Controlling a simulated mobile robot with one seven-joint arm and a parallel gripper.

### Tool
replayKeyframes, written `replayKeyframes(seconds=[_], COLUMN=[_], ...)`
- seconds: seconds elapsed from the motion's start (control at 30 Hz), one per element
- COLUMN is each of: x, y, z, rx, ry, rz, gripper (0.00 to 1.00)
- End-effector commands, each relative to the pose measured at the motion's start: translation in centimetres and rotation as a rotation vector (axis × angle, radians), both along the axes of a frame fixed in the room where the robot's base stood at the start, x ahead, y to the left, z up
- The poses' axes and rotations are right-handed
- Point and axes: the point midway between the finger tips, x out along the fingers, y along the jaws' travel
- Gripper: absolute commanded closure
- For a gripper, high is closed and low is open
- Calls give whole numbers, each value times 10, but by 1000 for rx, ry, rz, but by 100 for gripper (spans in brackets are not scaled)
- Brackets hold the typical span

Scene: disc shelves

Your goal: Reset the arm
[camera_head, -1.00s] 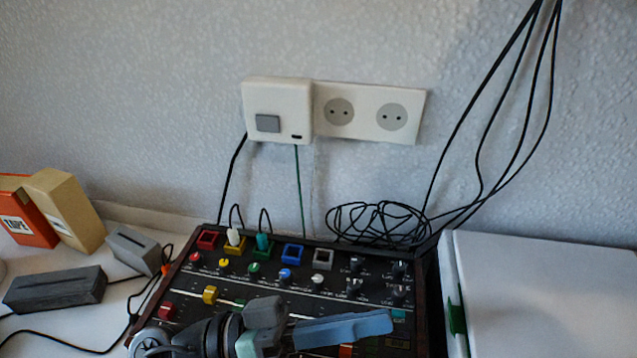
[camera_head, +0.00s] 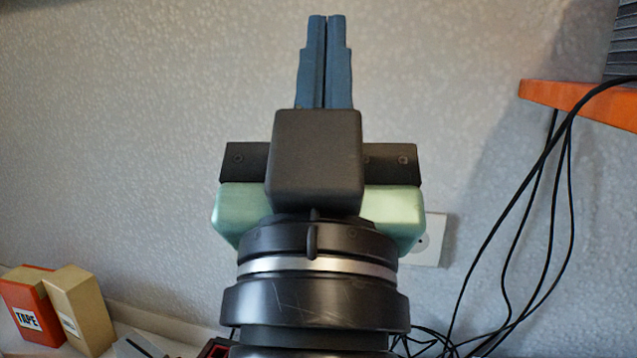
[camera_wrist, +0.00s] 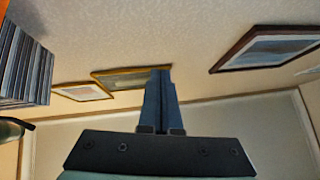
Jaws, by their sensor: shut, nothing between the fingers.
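My gripper (camera_head: 326,22) stands upright in the middle of the head view, its blue fingers pressed together and pointing up in front of the wall. It is shut and empty. It also shows in the wrist view (camera_wrist: 161,75), fingers together, with wall and picture frames beyond it. My wrist and arm hide most of the mixer panel below and much of the wall socket plate (camera_head: 434,240).
An orange shelf (camera_head: 580,101) juts in at the upper right, with black cables (camera_head: 513,220) hanging below it. An orange tape box (camera_head: 28,310) and a tan box (camera_head: 80,308) stand at lower left. The wrist view shows stacked discs (camera_wrist: 24,68) and framed pictures (camera_wrist: 268,47).

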Motion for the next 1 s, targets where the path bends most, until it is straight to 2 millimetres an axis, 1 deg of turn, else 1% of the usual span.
replayKeyframes(seconds=[0.03,0.07,0.1,0.27,0.6,0.7,0.8,0.9,1.0], x=[-26,-34,-28,-27,-25,-25,-25,-25,-25], y=[2,4,4,5,5,5,5,5,5], z=[21,37,55,101,204,228,245,253,256], rx=[2,0,1,1,2,1,1,1,1], ry=[-97,-129,-109,-103,-98,-98,-97,-97,-97], rz=[45,63,58,58,59,60,60,60,60], gripper=[100,100,100,100,100,100,100,100,100])
